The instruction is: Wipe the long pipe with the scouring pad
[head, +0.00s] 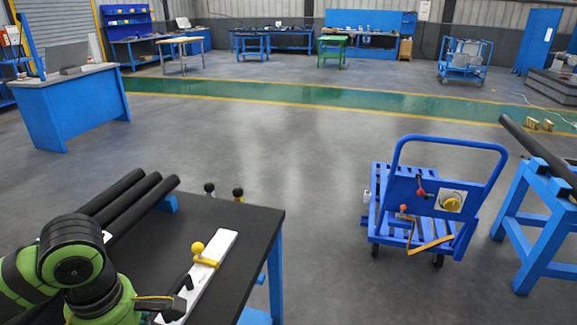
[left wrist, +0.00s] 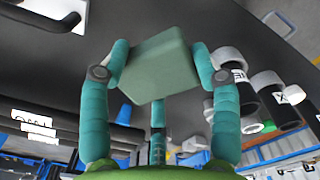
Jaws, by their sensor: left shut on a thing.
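My left gripper (left wrist: 158,75) is shut on a grey-green block-shaped pad (left wrist: 158,68), held between its teal fingers in the left wrist view. The pad appears held above the dark table top. In the head view my left arm is at the lower left, and the pad cannot be made out there. Several black pipes (head: 132,200) lie side by side on the near table. My right gripper is not in view.
The black-topped table (head: 255,225) carries a white bar (head: 218,246) with a yellow knob. A blue cart (head: 425,200) stands between this table and the blue trestle (head: 545,185). Open grey floor (head: 300,160) lies beyond. A blue desk (head: 75,105) stands at the left.

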